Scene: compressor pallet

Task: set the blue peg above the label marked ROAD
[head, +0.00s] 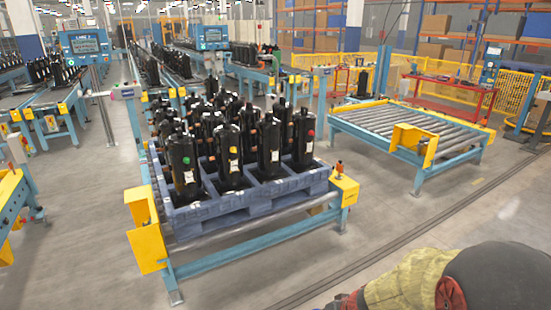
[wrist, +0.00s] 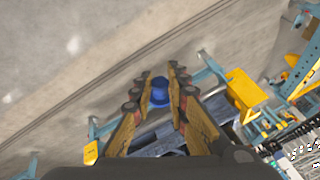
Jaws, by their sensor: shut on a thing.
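In the wrist view my gripper (wrist: 160,88) is shut on the blue peg (wrist: 160,93), which sits between its tan fingers near the dark tips. Only the peg's round blue end shows clearly; its length is hidden. In the head view part of my arm fills the bottom right corner, and the peg cannot be made out there. No label reading ROAD is legible in either view.
A blue-grey pallet (head: 210,218) on a roller stand holds several black compressors (head: 233,155). Yellow corner guards (head: 146,245) stand at its front. An empty roller conveyor (head: 385,125) is at right. Grey floor (head: 380,215) between them is clear.

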